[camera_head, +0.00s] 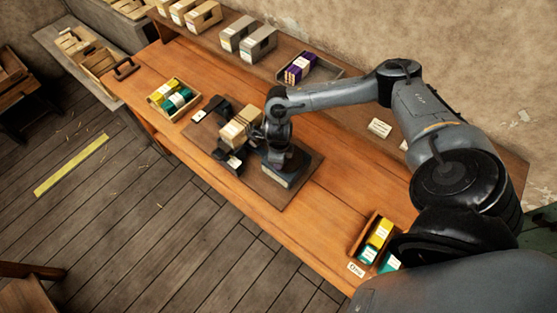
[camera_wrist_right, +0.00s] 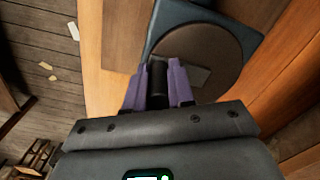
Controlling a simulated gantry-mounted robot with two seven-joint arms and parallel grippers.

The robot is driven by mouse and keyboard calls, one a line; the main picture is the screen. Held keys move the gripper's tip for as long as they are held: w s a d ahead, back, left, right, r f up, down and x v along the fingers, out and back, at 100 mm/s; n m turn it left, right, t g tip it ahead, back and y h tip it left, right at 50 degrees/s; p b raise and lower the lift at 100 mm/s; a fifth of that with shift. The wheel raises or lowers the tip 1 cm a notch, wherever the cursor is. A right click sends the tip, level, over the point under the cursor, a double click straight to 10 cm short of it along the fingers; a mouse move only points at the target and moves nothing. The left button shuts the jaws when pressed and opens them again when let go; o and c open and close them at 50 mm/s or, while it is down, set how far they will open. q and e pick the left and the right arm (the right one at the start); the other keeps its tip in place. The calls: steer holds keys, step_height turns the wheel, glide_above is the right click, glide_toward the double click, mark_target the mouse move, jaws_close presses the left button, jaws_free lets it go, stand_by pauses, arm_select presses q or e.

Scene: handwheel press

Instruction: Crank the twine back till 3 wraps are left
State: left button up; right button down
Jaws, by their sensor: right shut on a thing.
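The press stands on a brown board (camera_head: 262,192) on the bench, with a tan block (camera_head: 232,133) between its dark parts. A blue-grey housing (camera_head: 276,177) stands on the right of the board. My right gripper (camera_head: 279,150) is over the housing and hides part of it. In the right wrist view my right gripper (camera_wrist_right: 158,72) has its purple fingers shut on a dark upright handle (camera_wrist_right: 159,90). Behind the handle are a round brown disc (camera_wrist_right: 208,47) and the blue-grey housing (camera_wrist_right: 177,14). Twine wraps cannot be made out or counted. My left gripper is not in view.
A tray with yellow and teal packs (camera_head: 173,99) sits left of the press. A similar box (camera_head: 374,238) is near the front right. Grey blocks (camera_head: 248,38) and a tray with purple packs (camera_head: 301,67) line the back shelf. Bare bench (camera_head: 310,215) lies right of the board.

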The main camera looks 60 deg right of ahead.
steer(key=c, duration=1)
jaws_free()
steer(key=shift+o, duration=0.2)
steer(key=shift+r, duration=0.1)
step_height(320, 180, up, 10)
steer(key=shift+w+f+p, duration=0.1)
steer(key=shift+p, duration=0.35)
steer(key=shift+r, duration=0.45)
